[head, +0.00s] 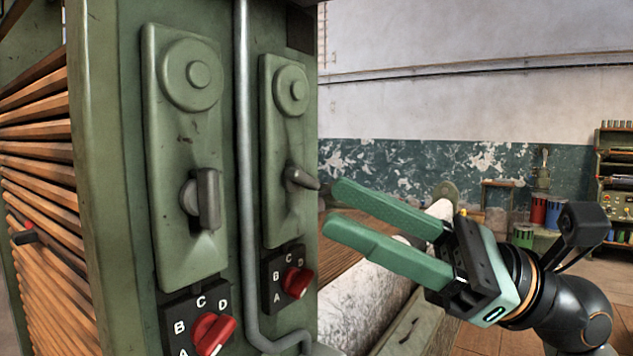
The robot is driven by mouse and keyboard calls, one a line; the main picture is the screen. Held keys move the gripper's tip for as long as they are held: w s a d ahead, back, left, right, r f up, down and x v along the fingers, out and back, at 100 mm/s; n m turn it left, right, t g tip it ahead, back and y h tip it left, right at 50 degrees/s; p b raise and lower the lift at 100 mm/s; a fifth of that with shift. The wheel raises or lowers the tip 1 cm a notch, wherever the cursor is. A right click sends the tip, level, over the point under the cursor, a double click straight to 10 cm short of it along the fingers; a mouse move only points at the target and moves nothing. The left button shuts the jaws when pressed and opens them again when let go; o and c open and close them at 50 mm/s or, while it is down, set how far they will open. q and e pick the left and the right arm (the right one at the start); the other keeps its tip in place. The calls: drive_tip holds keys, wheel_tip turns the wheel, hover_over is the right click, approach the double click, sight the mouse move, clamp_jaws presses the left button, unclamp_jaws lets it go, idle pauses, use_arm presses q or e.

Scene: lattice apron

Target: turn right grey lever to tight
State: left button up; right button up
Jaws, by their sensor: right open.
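The right grey lever (301,179) sits on the narrower green plate (287,130) of the machine's panel and points to the right, slightly downward. Another grey lever (208,198) on the left plate stands upright. My right gripper (330,209) is open, with its two green fingers pointing left toward the right lever. The fingertips are close to the lever's free end, and nothing is between them. I cannot tell whether the upper finger touches the lever. No tight marking is readable by the lever. My left gripper is not in view.
Red knobs with lettered dials sit below the levers, one at the right (297,281) and one at the left (213,333). A grey pipe (243,150) runs down between the plates. A pale roller (365,300) lies below my right gripper.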

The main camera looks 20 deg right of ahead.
drive_tip(key=n+t+h, duration=0.1)
drive_tip(key=h, duration=0.2)
drive_tip(key=t+h, duration=0.6)
drive_tip(key=h, duration=0.2)
approach(310, 180)
drive_tip(key=p+x, duration=0.3)
drive_tip(key=x, duration=0.5)
drive_tip(key=shift+r, duration=0.1)
drive_tip(key=shift+w+a, duration=0.4)
drive_tip(key=shift+w, duration=0.05)
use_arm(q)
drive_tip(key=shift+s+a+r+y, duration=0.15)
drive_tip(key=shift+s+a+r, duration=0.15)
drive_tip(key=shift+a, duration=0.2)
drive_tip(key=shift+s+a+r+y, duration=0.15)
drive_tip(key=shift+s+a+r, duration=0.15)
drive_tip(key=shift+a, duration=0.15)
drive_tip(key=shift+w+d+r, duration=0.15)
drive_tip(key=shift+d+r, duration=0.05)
use_arm(e)
clamp_jaws()
